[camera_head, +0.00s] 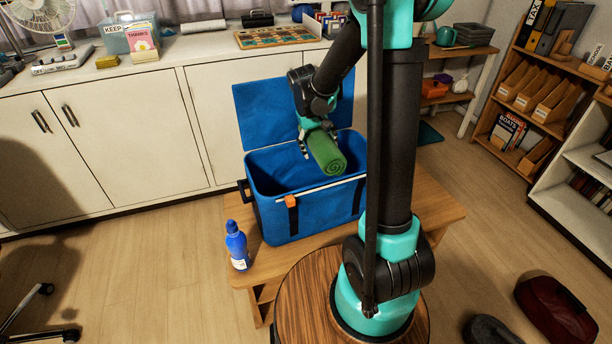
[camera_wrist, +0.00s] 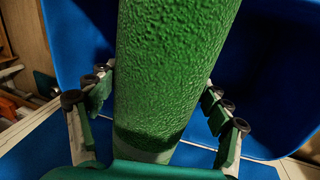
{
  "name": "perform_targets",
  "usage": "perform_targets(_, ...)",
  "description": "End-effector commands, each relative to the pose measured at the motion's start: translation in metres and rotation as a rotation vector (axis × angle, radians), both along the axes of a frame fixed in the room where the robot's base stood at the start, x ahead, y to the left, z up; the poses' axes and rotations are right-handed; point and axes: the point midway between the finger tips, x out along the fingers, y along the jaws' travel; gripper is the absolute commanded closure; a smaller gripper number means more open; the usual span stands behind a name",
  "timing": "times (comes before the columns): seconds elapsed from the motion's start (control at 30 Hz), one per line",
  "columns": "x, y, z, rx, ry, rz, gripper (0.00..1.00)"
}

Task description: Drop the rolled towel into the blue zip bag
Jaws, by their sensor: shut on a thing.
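The green rolled towel (camera_head: 327,153) is held in my gripper (camera_head: 318,140) over the open blue zip bag (camera_head: 300,213). Its spiral end faces the head camera. The bag stands on a wooden bench with its lid raised at the back, and its inside shows dark blue and bare where I can see it. In the wrist view the towel (camera_wrist: 170,60) fills the middle, with the gripper's fingers (camera_wrist: 160,115) on both sides of it and blue bag fabric (camera_wrist: 275,90) behind. How far the towel is above the bag's floor is hard to tell.
A blue bottle (camera_head: 237,246) stands on the bench (camera_head: 415,217) left of the bag's front. White cabinets (camera_head: 130,130) with objects on top stand behind. A shelf (camera_head: 520,100) with binders is at the right. A dark red bag (camera_head: 555,310) lies on the floor.

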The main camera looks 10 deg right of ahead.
Motion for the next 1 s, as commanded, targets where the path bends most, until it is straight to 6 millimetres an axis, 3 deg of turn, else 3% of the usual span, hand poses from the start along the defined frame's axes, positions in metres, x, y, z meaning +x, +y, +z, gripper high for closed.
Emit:
perform_targets(0.23,0.000,0.000,-0.001,0.000,0.000,0.000,0.60)
perform_targets(0.27,0.000,0.000,-0.001,0.000,0.000,0.000,0.20)
perform_targets(0.43,0.000,0.000,-0.001,0.000,0.000,0.000,0.00)
perform_targets(0.8,0.000,0.000,0.001,0.000,0.000,0.000,0.00)
perform_targets(1.0,-0.001,0.005,0.020,0.000,0.000,0.001,0.00)
